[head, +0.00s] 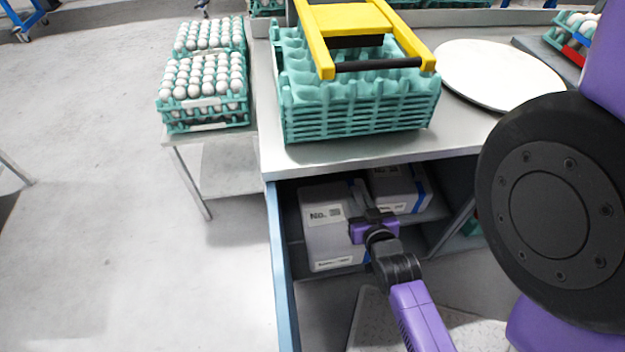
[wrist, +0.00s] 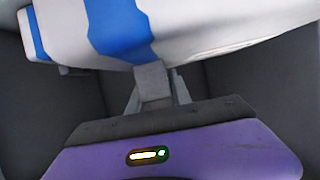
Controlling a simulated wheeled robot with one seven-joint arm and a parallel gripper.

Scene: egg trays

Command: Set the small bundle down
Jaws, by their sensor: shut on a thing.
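A white bundle with blue bands fills the top of the wrist view (wrist: 200,32). My gripper (wrist: 155,85) is shut on it at its lower edge, and the exact grip is partly hidden. In the head view my gripper (head: 361,192) is inside the open compartment under the counter, between two pale packages. The left package (head: 325,245) has a "No." label. The right package (head: 395,188) has a blue strip near its right end. I cannot tell clearly from the head view whether the held bundle touches the shelf.
The grey counter (head: 455,140) overhangs the compartment. A blue panel edge (head: 281,270) stands at its left, close to my arm. Stacked teal trays (head: 355,118) with a yellow frame (head: 350,18) and a white disc (head: 495,75) are on top. Egg trays (head: 205,112) stand at left.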

